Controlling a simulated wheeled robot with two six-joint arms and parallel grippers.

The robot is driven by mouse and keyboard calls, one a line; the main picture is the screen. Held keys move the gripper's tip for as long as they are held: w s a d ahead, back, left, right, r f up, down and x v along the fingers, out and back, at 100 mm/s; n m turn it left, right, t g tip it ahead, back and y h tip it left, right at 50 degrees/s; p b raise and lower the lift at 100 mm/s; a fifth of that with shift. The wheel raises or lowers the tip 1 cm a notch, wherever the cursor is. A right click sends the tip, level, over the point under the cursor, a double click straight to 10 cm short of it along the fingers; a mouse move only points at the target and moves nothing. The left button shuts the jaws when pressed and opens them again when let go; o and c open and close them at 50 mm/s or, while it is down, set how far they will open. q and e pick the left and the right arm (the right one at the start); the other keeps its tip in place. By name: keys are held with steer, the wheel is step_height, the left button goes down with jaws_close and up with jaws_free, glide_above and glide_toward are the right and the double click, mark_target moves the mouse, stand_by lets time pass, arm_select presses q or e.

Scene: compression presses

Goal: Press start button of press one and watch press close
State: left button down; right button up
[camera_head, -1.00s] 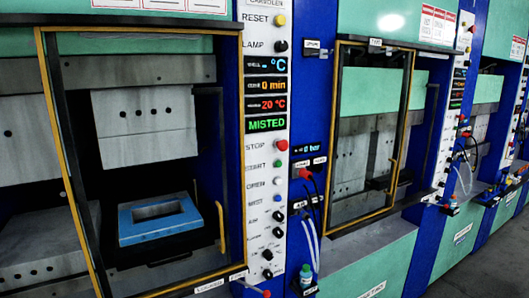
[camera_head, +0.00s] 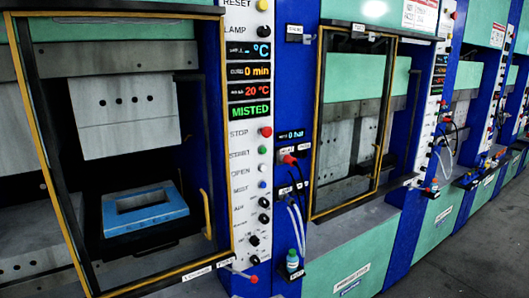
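The near press (camera_head: 128,118) fills the left of the head view, and I cannot tell whether it is press one. Its yellow-edged door frame (camera_head: 209,130) stands in front of the opening. Inside, a blue mold frame (camera_head: 144,208) lies below the raised grey upper block, with a clear gap between. The white control panel (camera_head: 249,190) beside it carries a red stop button (camera_head: 266,132) and, just below, a green start button (camera_head: 263,150). Its display (camera_head: 250,111) reads MISTED in green, with 0 min and 20 °C above. Neither of my grippers is in view.
A second press (camera_head: 350,130) stands to the right with its own framed door, and more presses recede beyond it. A small bottle with a teal cap (camera_head: 292,262) and hoses (camera_head: 297,222) sit between the presses. Grey floor (camera_head: 450,250) is free at the lower right.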

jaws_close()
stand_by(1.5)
